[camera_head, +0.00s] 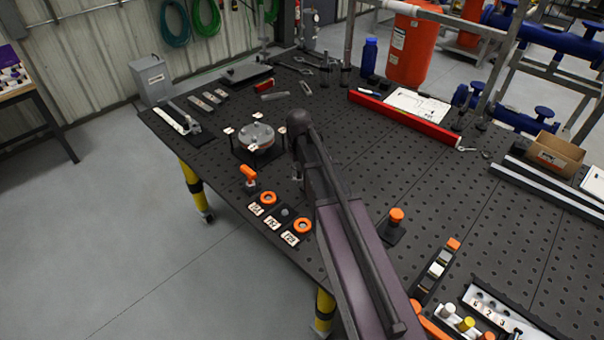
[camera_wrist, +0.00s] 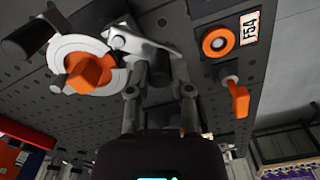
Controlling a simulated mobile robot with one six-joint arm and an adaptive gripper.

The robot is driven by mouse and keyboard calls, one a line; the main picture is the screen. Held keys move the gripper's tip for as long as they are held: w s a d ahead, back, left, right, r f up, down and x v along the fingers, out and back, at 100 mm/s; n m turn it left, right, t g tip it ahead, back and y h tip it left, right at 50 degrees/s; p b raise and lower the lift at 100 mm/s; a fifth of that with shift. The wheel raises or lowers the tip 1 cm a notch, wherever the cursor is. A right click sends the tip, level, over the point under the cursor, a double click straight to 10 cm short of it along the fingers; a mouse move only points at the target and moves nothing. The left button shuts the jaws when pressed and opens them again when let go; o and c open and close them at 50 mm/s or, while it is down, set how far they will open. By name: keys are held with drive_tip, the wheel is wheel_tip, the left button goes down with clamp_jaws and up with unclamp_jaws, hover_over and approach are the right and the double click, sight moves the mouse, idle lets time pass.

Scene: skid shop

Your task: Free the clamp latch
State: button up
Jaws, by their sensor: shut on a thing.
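In the wrist view, my gripper (camera_wrist: 160,78) has a finger on each side of a short dark cylinder and is shut on it. A pale metal lever (camera_wrist: 143,45) reaches from there toward a white ring (camera_wrist: 62,48) around an orange block (camera_wrist: 92,73). This looks like the clamp latch; how the lever joins the ring is partly hidden by the fingers. In the head view, my arm hides the fingertips and most of the clamp.
An orange lever (camera_head: 248,174) stands left of my arm, beside orange ring stations (camera_head: 268,198) with number tags. A round flange fixture (camera_head: 256,137) is behind them. An orange-topped post (camera_head: 396,216) stands to the right. A red beam (camera_head: 405,118) lies farther back.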

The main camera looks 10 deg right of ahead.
drive_tip(key=shift+s, duration=0.65)
idle(0.3)
drive_tip(key=shift+s, duration=0.35)
drive_tip(key=shift+s, duration=0.15)
drive_tip(key=shift+s+d, duration=0.2)
drive_tip(key=shift+s, duration=0.15)
idle(0.6)
